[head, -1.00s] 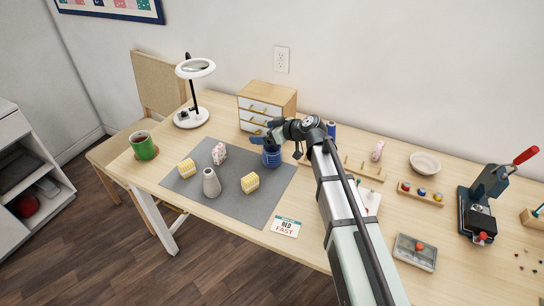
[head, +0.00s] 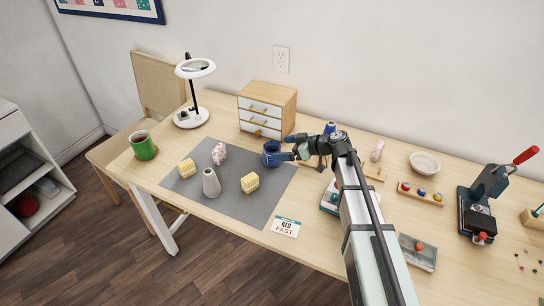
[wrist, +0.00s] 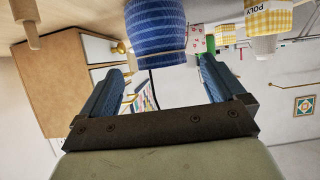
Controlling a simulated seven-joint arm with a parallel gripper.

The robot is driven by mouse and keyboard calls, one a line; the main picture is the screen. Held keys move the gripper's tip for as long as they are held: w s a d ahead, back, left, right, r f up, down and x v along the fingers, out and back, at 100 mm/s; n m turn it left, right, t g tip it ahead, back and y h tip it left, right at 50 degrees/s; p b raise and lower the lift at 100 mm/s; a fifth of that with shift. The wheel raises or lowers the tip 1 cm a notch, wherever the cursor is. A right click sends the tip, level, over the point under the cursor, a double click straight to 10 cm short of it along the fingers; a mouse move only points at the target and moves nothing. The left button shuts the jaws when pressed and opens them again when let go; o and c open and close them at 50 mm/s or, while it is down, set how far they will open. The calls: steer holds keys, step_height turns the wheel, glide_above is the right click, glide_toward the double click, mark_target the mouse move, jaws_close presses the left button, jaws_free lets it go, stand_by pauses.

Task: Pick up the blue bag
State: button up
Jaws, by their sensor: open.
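The blue bag (head: 269,153) is a small dark blue pouch standing at the back right corner of the grey mat (head: 235,200). In the wrist view it shows at the top as a blue striped pouch (wrist: 156,30). My gripper (head: 287,147) is open just to the right of the bag, pointing left at it from low over the table. In the wrist view, my two blue fingers (wrist: 163,67) are spread wide with no object clamped between them. The bag appears just ahead of their tips; whether a finger touches it I cannot tell.
The drawer cabinet (head: 267,108) stands close behind the bag. A floral bag (head: 219,153), a grey vase (head: 211,184) and yellow checkered bags (head: 250,183) share the mat. A blue spool (head: 330,128) stands behind my gripper. The mat's front is clear.

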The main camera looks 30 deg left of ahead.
mark_target(265, 147)
steer(key=shift+r+x, duration=0.15)
steer(key=shift+x, duration=1.65)
steer(key=shift+r+x, duration=0.2)
steer(key=shift+x, duration=1.65)
steer(key=shift+a, duration=0.15)
steer(key=shift+c, duration=0.2)
steer(key=c, duration=1)
steer(key=shift+r, duration=0.1)
